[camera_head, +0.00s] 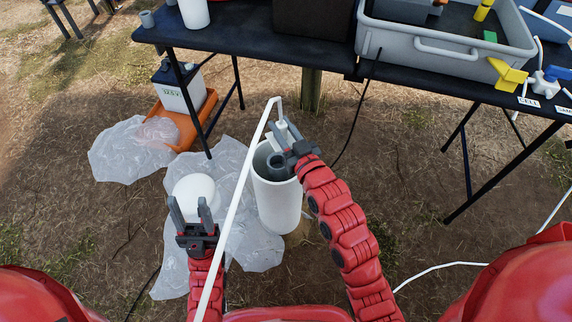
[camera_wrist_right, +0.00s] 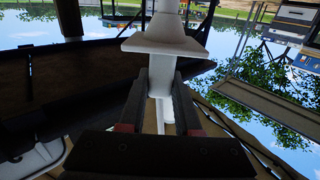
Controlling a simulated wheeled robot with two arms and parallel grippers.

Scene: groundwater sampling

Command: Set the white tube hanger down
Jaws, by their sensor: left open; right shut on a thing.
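The white tube hanger (camera_wrist_right: 165,46) is gripped between the fingers of my right gripper in the right wrist view, with its flat flange above the fingertips. In the head view my right gripper (camera_head: 284,134) is over the mouth of the upright white well pipe (camera_head: 277,205), and mostly hides the hanger. A white tube (camera_head: 240,178) bends over at the top there and runs down toward me. Whether the hanger touches the pipe rim I cannot tell. My left gripper (camera_head: 190,212) is open and empty, left of the pipe, in front of a white round object (camera_head: 193,187).
Clear plastic sheeting (camera_head: 253,245) lies on the ground around the pipe. An orange tray (camera_head: 188,135) with a white box stands behind left. Dark tables (camera_head: 240,38) cross the back; a grey bin (camera_head: 450,55) stands on the right one. Ground right of the pipe is mostly open.

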